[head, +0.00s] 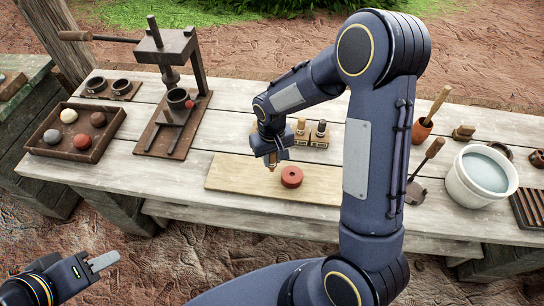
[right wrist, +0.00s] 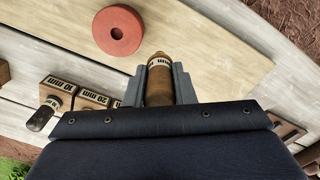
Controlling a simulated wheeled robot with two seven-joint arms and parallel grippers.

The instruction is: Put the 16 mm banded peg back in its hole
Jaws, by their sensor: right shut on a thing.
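My right gripper (head: 271,163) is shut on a brown wooden peg with a pale printed band (right wrist: 159,64), whose lettering is only partly visible. The peg points down over the pale board (head: 235,175), left of a red disc (head: 291,177) with a centre hole. The disc also shows in the right wrist view (right wrist: 117,31), apart from the peg. Small wooden blocks with dark-topped pegs (head: 319,136) stand behind the board; their labels (right wrist: 60,84) show in the right wrist view.
A dark press (head: 165,120) stands at the left, beside a tray of coloured balls (head: 100,150). A white bucket of liquid (head: 482,175) and an orange pot with a tool (head: 422,130) stand at the right. The board's left part is clear.

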